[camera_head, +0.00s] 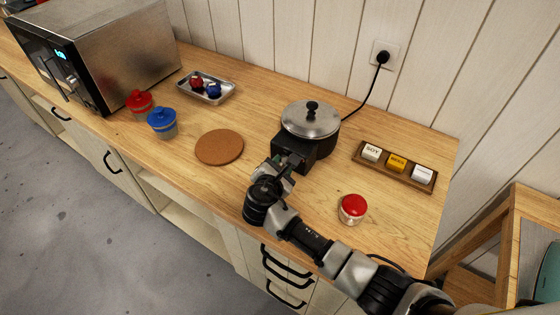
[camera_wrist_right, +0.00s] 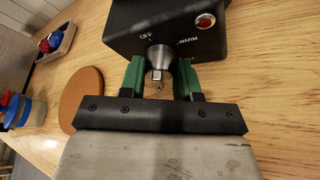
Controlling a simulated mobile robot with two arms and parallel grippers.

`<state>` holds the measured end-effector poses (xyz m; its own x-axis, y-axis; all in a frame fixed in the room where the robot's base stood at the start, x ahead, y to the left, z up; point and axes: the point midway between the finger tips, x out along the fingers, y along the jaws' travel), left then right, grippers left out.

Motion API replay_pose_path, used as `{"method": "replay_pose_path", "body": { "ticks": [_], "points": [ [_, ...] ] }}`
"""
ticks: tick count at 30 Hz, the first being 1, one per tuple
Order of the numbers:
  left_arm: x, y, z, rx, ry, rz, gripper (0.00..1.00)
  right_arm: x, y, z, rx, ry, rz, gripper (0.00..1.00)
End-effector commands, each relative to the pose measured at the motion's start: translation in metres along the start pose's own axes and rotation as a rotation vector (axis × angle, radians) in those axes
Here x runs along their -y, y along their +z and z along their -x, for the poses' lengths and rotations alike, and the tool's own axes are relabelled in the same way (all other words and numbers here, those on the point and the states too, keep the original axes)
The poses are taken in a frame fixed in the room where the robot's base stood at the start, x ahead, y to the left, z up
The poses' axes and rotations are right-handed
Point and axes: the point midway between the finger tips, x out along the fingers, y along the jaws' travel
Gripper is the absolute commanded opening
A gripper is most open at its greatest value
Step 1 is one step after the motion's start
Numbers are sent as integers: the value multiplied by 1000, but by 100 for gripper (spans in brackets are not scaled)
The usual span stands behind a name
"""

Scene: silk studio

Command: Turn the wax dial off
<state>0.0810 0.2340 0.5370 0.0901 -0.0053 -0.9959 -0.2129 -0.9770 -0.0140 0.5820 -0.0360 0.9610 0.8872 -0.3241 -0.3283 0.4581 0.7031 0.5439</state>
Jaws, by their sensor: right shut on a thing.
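In the right wrist view the black base (camera_wrist_right: 185,20) carries the words OFF and WARM and a red lamp (camera_wrist_right: 205,20). The metal wax dial (camera_wrist_right: 159,58) sits between the green fingers of my right gripper (camera_wrist_right: 160,80), which is shut on it. In the head view my right gripper (camera_head: 282,172) is at the front of the base and hides the dial. My left gripper is not in view.
A rack of labelled blocks (camera_head: 415,177) lies at the back right. A cork mat (camera_head: 219,147), a blue-lidded jar (camera_head: 162,123), a red-lidded jar (camera_head: 139,104), a metal tray (camera_head: 222,99) and a microwave (camera_head: 100,50) are left.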

Motion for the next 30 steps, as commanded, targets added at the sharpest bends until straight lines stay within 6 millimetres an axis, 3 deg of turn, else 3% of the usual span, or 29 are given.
{"method": "replay_pose_path", "body": {
  "ticks": [1,3,12,30],
  "points": [
    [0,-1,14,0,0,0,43,-4,5,3,-3,-15,31,9],
    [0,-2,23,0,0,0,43,-5,5,3,-5,-38,80,9],
    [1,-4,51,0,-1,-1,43,-5,3,2,-14,-127,277,9],
    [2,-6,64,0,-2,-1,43,-4,0,0,-21,-197,433,9]
  ]
}}
